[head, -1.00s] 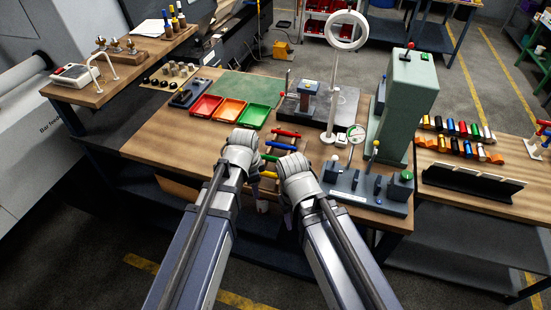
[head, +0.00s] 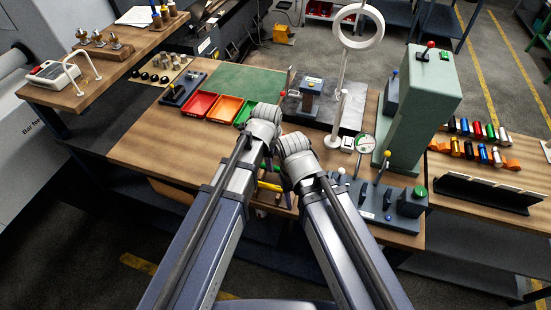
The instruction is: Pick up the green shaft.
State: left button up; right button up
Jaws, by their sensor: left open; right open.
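The shafts lie across a small rack on the workbench, mostly hidden behind my grippers. Only a small bit of the green shaft (head: 268,163) shows, in the gap between my two arms. The yellow shaft (head: 269,186) shows nearer to me. My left gripper (head: 265,124) is over the far part of the rack, close to the green tray. My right gripper (head: 294,146) is just right of it and a little lower in the picture. Both are open, with their fingertips hidden from this view. I see nothing held.
Red (head: 200,104), orange (head: 225,109) and green (head: 243,115) trays stand to the left. A dark fixture (head: 375,203) with knobs and a dial gauge stands close on the right, beside a tall green-grey press (head: 420,105). The bench's left front (head: 160,150) is clear.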

aim_at(275, 168)
pick_arm(q)
jog(key=f+b, duration=0.1)
jog(key=w+f+b, duration=0.1)
jog(key=shift+d+f+b, duration=0.1)
jog(key=shift+f+b, duration=0.15)
jog(key=shift+b, duration=0.05)
pick_arm(e)
jog(key=shift+w+f, duration=0.25)
jog(key=shift+f, duration=1)
pick_arm(q)
jog(key=f+b, duration=0.1)
jog(key=w+f+b, duration=0.1)
jog(key=f+b, duration=0.3)
jog(key=shift+w+d, duration=0.25)
pick_arm(e)
notch_tip(275, 168, down, 5)
jog(key=shift+r, duration=0.1)
pick_arm(q)
grip_shut()
